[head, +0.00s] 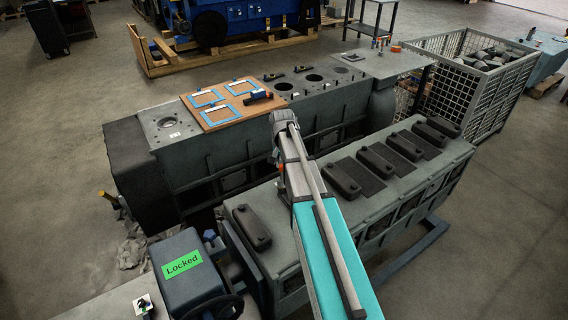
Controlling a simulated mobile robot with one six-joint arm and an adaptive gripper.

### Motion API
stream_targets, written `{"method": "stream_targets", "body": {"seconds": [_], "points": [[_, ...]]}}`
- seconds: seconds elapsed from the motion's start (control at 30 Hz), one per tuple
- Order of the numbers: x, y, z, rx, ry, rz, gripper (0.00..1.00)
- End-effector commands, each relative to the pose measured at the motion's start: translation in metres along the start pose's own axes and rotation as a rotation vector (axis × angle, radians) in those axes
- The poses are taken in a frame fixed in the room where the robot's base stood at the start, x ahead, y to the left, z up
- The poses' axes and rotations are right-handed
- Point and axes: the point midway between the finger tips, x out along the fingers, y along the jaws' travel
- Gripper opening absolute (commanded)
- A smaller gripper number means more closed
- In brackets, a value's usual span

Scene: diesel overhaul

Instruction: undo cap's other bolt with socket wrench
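My teal and grey arm reaches from the bottom of the head view up to the near side of the rear engine block (222,151). Its dark far end stands in front of that block. My gripper's fingers are hidden by the arm, so I cannot see what they hold or touch. I cannot make out the cap, its bolts or the socket wrench. A dark tool with a blue end (257,97) lies on the brown board on top of the rear block, beside several blue frames (207,97); I cannot tell what it is.
A front block (408,178) carries several black covers (345,179). A green "Locked" sign (183,264) is on a dark box at lower left. A wire-mesh crate (483,104) of parts stands at right. Open floor (505,240) lies at lower right.

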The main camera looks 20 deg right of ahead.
Motion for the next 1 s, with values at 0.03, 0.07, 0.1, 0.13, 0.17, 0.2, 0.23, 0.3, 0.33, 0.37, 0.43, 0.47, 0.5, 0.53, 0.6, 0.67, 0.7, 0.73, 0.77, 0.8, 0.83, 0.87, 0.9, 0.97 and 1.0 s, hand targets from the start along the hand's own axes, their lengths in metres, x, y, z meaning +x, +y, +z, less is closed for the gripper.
{"method": "stream_targets", "body": {"seconds": [0.03, 0.07, 0.1, 0.13, 0.17, 0.2, 0.23, 0.3, 0.33, 0.37, 0.43, 0.47, 0.5, 0.53, 0.6, 0.67, 0.7, 0.73, 0.77, 0.8, 0.83, 0.87, 0.9, 0.97, 1.0], "points": [[-0.0002, 0.0000, 0.0000, -0.035, 0.000, 0.000, 0.00], [-0.0002, 0.0001, 0.0000, -0.058, 0.000, 0.000, 0.00], [-0.0003, 0.0001, 0.0000, -0.089, -0.001, -0.001, 0.00], [-0.0003, 0.0001, 0.0000, -0.112, -0.001, -0.001, 0.00], [-0.0003, 0.0001, 0.0000, -0.136, -0.001, -0.001, 0.00], [-0.0003, 0.0001, 0.0000, -0.167, -0.001, -0.001, 0.00], [-0.0004, 0.0001, 0.0000, -0.190, -0.001, -0.001, 0.00], [-0.0004, 0.0001, 0.0000, -0.244, -0.001, -0.001, 0.00], [-0.0004, 0.0001, 0.0000, -0.268, -0.001, -0.001, 0.00], [-0.0005, 0.0001, 0.0000, -0.292, -0.002, -0.001, 0.00], [-0.0005, 0.0001, 0.0000, -0.345, -0.002, -0.002, 0.00], [-0.0005, 0.0001, 0.0001, -0.368, -0.002, -0.002, 0.00], [-0.0006, 0.0001, 0.0001, -0.399, -0.002, -0.002, 0.00], [-0.0006, 0.0001, 0.0000, -0.423, -0.002, -0.002, 0.00], [-0.0007, 0.0001, 0.0000, -0.478, -0.002, -0.002, 0.00], [-0.0007, 0.0001, 0.0001, -0.524, -0.003, -0.003, 0.00], [-0.0007, 0.0001, 0.0001, -0.555, -0.003, -0.003, 0.00], [-0.0008, 0.0001, 0.0000, -0.578, -0.003, -0.003, 0.00], [-0.0008, 0.0001, 0.0000, -0.602, -0.003, -0.003, 0.00], [-0.0008, 0.0001, 0.0001, -0.633, -0.003, -0.003, 0.00], [-0.0009, 0.0001, 0.0001, -0.656, -0.003, -0.003, 0.00], [-0.0009, 0.0001, 0.0001, -0.679, -0.003, -0.003, 0.00], [-0.0009, 0.0001, 0.0001, -0.710, -0.003, -0.003, 0.00], [-0.0010, 0.0002, 0.0001, -0.755, -0.004, -0.004, 0.00], [-0.0010, 0.0002, 0.0001, -0.782, -0.004, -0.004, 0.00]]}}
